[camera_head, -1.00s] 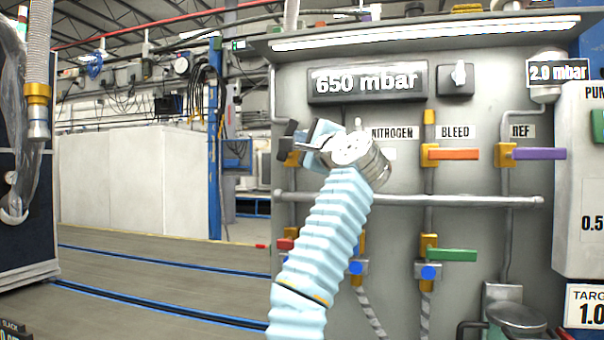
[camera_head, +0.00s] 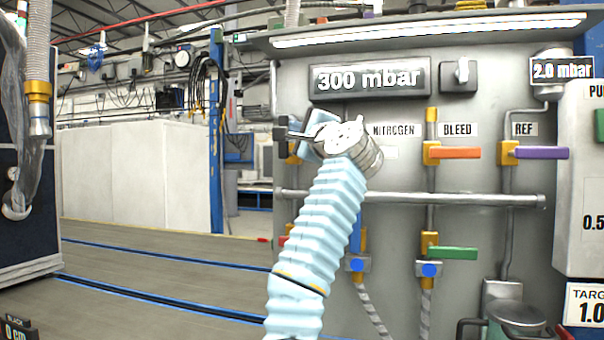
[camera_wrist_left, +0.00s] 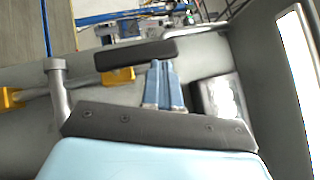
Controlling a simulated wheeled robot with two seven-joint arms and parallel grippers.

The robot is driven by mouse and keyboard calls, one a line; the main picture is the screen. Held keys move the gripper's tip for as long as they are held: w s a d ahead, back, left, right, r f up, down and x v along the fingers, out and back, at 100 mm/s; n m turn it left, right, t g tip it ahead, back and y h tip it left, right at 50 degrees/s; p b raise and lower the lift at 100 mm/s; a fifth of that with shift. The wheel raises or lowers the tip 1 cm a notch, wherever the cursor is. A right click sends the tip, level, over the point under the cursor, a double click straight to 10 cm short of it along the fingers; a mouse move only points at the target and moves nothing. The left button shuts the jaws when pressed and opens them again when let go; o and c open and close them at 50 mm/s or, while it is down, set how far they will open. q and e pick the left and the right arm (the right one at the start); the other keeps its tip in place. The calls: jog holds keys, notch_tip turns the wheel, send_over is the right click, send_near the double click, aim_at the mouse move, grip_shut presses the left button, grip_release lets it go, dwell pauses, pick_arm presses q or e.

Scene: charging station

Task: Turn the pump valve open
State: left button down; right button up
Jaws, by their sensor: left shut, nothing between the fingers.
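My left gripper (camera_head: 305,132) is at the upper left of the valve panel, in front of the left pipe. Its blue fingers (camera_wrist_left: 165,85) are shut and empty in the left wrist view. A black valve handle (camera_wrist_left: 135,55) on a yellow valve body (camera_wrist_left: 120,76) lies just beyond the fingertips. The handle runs roughly along its pipe; I cannot tell whether the fingers touch it. In the head view my arm and gripper hide most of this valve, including any label; a yellow part (camera_head: 293,158) shows. My right gripper is not in view.
The pressure display (camera_head: 367,78) reads 300 mbar. To the right are an orange bleed handle (camera_head: 460,153), a purple reference handle (camera_head: 543,153) and a green handle (camera_head: 452,253). A horizontal pipe (camera_head: 450,199) crosses the panel. Open floor (camera_head: 150,270) lies left.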

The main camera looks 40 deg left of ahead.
pick_arm(q)
jog(key=shift+d, duration=0.1)
jog(key=b+v, duration=0.7)
jog(key=v, duration=0.6)
jog(key=shift+s+d, duration=0.2)
jog(key=shift+d, duration=0.05)
